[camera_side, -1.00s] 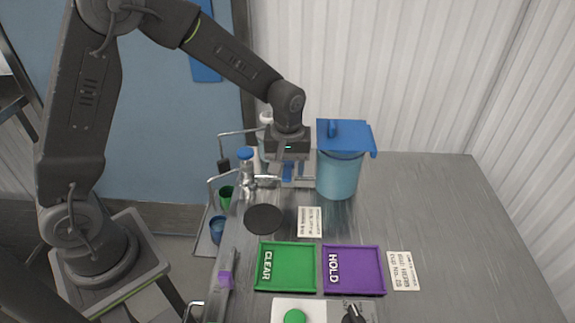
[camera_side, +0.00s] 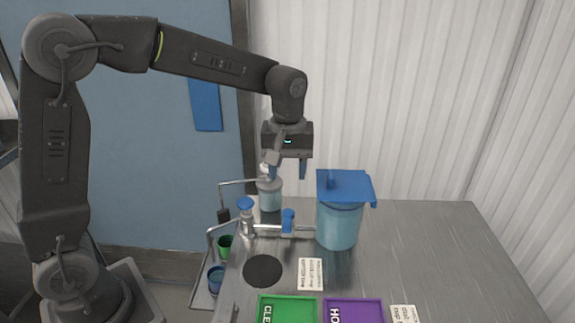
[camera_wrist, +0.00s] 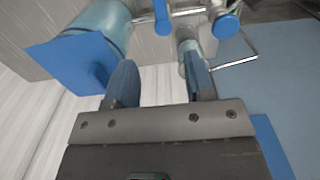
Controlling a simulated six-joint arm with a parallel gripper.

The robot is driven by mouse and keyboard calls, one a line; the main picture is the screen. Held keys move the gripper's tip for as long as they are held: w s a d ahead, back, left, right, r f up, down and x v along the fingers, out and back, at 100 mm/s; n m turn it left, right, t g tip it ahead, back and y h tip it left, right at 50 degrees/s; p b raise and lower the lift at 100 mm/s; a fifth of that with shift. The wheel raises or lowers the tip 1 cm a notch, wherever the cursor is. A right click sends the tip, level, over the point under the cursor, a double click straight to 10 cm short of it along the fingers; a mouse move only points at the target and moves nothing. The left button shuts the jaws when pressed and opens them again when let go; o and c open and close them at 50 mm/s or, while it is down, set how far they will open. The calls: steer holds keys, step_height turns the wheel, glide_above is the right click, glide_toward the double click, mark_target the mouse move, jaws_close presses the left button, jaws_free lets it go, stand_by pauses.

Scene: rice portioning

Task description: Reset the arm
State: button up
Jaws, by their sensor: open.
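My gripper (camera_side: 287,172) is open and empty, raised above the back part of the metal table in the side view. Its two blue fingers point down, and it also shows in the wrist view (camera_wrist: 163,82) with a clear gap between the fingers. It is up and to the left of the blue-lidded container (camera_side: 339,222), apart from it. Below it a metal fixture with a blue knob (camera_side: 288,220) stands on the table. My arm reaches in from the left.
A clear jar (camera_side: 270,194) and a blue-topped bottle (camera_side: 246,215) stand near the gripper. A black disc (camera_side: 263,271), a label card (camera_side: 310,274), a green CLEAR tray (camera_side: 290,300) and a purple HOLD tray (camera_side: 356,302) lie in front. The table's right side is clear.

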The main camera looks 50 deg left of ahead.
steer(key=shift+r, duration=0.35)
steer(key=s+a+r+m+t, duration=0.1)
steer(key=s+m, duration=0.3)
steer(key=s, duration=0.6)
steer(key=s+a+r+m+t, duration=0.1)
steer(key=s+m+t, duration=0.3)
steer(key=s, duration=0.6)
steer(key=shift+s+r+m+t, duration=0.2)
steer(key=shift+r+m+t, duration=0.1)
steer(key=shift+r+m, duration=0.4)
steer(key=shift+r, duration=0.1)
